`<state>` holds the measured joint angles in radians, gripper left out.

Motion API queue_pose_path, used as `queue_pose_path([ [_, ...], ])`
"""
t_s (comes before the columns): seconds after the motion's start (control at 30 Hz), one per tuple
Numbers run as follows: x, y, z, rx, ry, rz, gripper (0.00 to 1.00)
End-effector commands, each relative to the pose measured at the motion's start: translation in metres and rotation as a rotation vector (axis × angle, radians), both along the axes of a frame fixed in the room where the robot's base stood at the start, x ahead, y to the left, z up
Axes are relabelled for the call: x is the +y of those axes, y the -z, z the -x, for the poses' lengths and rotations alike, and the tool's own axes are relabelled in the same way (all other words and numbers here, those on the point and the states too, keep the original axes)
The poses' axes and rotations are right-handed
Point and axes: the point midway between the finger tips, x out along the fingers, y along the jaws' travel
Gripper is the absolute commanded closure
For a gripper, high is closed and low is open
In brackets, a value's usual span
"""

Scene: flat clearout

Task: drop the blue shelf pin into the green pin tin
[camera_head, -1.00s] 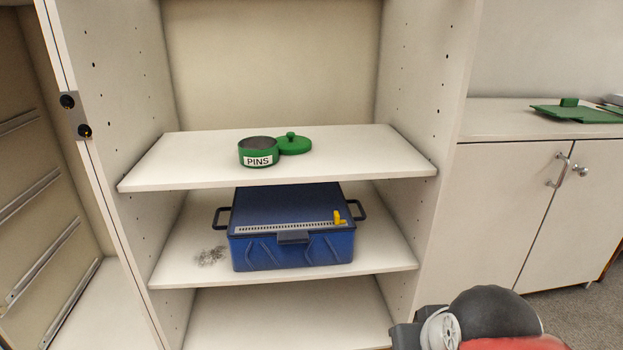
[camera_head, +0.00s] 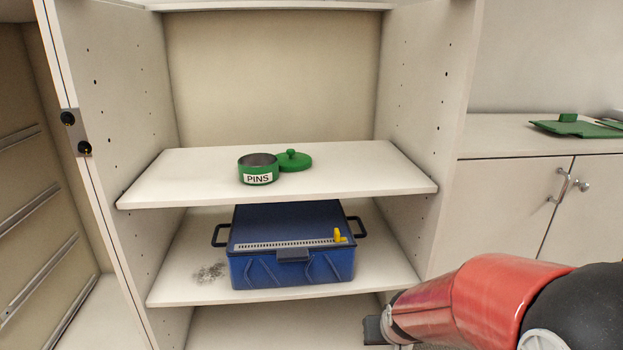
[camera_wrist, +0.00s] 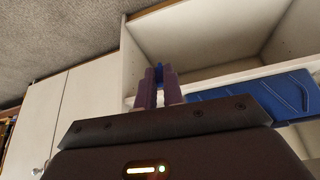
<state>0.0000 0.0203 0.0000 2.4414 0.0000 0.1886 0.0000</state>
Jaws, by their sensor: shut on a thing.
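The green pin tin (camera_head: 258,170), labelled PINS, stands upright and open on the upper shelf board (camera_head: 340,160). Its round green lid (camera_head: 293,160) lies just right of it, touching or very close. In the wrist view my gripper (camera_wrist: 159,82) is shut on the small blue shelf pin (camera_wrist: 159,69), which shows between its purple fingers. Most of the pin is hidden by the fingers. In the head view my red arm comes in at lower right, with its end low in front of the cabinet, below and right of the tin. The pin is not visible there.
A blue toolbox (camera_head: 290,262) with a small yellow piece (camera_head: 339,236) on its lid sits on the shelf below. Small grey bits (camera_head: 209,271) lie left of it. Cabinet side walls flank the shelves.

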Motion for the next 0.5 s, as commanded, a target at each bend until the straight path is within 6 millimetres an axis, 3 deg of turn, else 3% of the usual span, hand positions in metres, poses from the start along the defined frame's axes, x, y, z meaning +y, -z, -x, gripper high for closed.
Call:
queue_pose_path([
  [0.1, 0.000, 0.042, -0.016, 0.011, 0.000, 0.000, 1.00],
  [0.3, 0.000, 0.100, -0.033, 0.008, 0.000, 0.000, 1.00],
  [0.5, 0.000, 0.133, -0.037, 0.003, 0.000, 0.000, 1.00],
])
